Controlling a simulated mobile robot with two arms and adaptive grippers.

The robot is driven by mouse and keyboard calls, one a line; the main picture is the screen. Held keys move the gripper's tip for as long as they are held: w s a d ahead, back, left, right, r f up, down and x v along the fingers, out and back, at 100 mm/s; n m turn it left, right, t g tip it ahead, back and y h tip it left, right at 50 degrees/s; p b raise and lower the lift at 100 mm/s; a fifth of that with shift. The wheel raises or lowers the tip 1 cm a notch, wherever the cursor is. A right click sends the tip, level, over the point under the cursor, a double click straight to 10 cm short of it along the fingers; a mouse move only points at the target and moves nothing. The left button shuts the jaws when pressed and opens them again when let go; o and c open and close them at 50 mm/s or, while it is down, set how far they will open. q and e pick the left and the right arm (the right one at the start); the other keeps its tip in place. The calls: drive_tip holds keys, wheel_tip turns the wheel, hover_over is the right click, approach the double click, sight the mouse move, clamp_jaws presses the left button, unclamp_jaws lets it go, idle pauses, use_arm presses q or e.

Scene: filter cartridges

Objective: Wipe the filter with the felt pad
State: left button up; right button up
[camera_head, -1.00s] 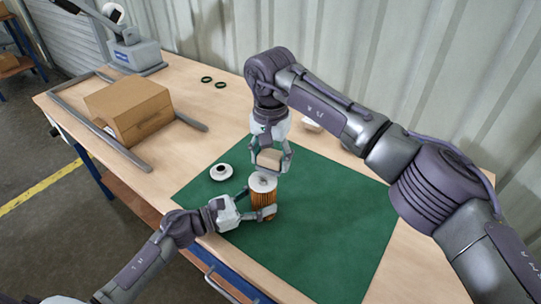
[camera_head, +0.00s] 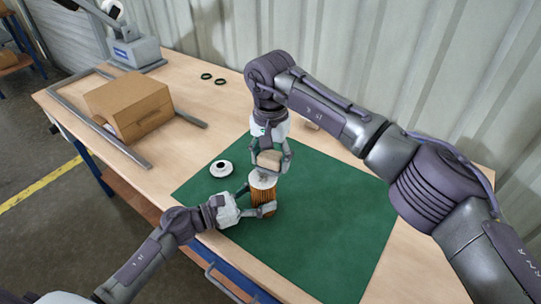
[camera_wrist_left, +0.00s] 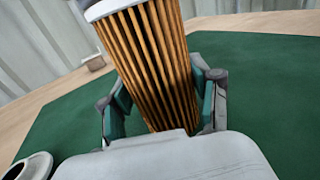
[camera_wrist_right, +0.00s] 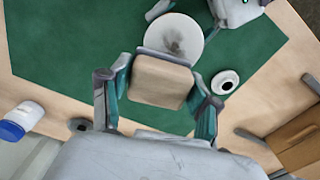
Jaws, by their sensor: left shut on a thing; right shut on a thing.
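The filter (camera_head: 263,196) is an orange pleated cylinder with a white top cap, upright over the green mat (camera_head: 330,215). My left gripper (camera_head: 255,205) is shut on its side; the left wrist view shows the pleats of the filter (camera_wrist_left: 150,60) between the fingers. My right gripper (camera_head: 270,163) is shut on the beige felt pad (camera_head: 269,160), just above the filter's cap. In the right wrist view the felt pad (camera_wrist_right: 160,80) is between the fingers, and the cap (camera_wrist_right: 174,38) shows a grey smudge. I cannot tell whether pad and cap touch.
A white round part with a dark centre (camera_head: 221,168) lies on the mat left of the filter. A cardboard box (camera_head: 130,104) and two dark rings (camera_head: 213,79) are farther back. A white jar with a blue lid (camera_wrist_right: 20,120) shows in the right wrist view. The mat's right side is clear.

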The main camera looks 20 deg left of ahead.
sight(256, 185)
drive_tip(key=shift+f, duration=0.35)
drive_tip(key=shift+s+a+r, duration=0.1)
drive_tip(key=shift+s+a, duration=0.2)
drive_tip(key=shift+s, duration=0.4)
drive_tip(key=shift+s+a, duration=0.25)
drive_tip(key=shift+s, duration=0.4)
drive_tip(key=shift+s+a, duration=0.3)
drive_tip(key=shift+s, duration=0.4)
drive_tip(key=shift+s+a, duration=0.25)
drive_tip(key=shift+s, duration=0.4)
drive_tip(key=shift+f, duration=0.2)
drive_tip(key=shift+w+d, duration=0.1)
drive_tip(key=shift+w, duration=0.05)
